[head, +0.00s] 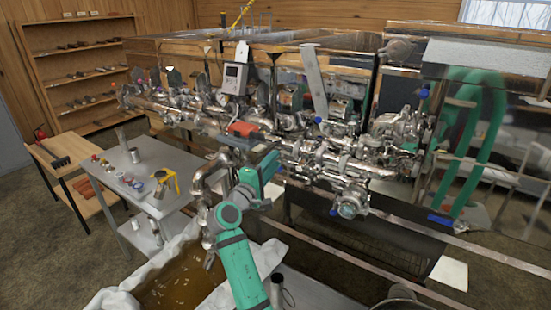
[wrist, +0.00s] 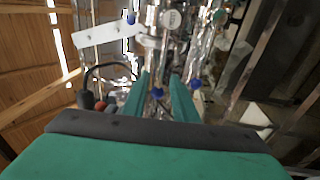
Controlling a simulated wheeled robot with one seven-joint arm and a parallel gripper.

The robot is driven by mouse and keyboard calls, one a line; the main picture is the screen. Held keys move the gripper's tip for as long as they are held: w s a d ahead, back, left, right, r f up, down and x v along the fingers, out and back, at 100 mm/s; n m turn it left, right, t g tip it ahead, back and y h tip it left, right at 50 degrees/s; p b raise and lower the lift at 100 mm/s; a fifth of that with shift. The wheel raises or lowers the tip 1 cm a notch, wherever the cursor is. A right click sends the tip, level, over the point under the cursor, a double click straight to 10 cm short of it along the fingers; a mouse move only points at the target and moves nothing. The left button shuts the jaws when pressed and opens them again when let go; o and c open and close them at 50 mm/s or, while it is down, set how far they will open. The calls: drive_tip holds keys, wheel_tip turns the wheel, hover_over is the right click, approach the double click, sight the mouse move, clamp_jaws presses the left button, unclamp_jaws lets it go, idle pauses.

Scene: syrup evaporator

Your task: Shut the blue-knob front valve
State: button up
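My gripper's two green fingers (wrist: 160,98) stand apart in the wrist view, with a gap between them. A blue knob (wrist: 157,93) shows in that gap; how far beyond the fingertips it lies is hard to tell. Another blue knob (wrist: 195,83) is just right of the right finger, and a third blue one (wrist: 130,18) is near the top. In the head view my green arm reaches up to the steel pipework, its fingertips not clearly seen. Blue knobs show there on the pipes (head: 318,119), at the low front fitting (head: 333,211) and at upper right (head: 424,93).
Dense steel pipes and valves (head: 340,165) run across the evaporator's front. Green hoses (head: 485,130) hang at right. A lined tub of brown liquid (head: 175,285) stands below my arm. A steel side table (head: 140,185) with small items is at left. A white bracket (wrist: 108,30) crosses the wrist view.

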drive_tip(key=shift+x, duration=1.55)
drive_tip(key=shift+w+a, duration=0.1)
drive_tip(key=shift+a, duration=0.05)
clamp_jaws()
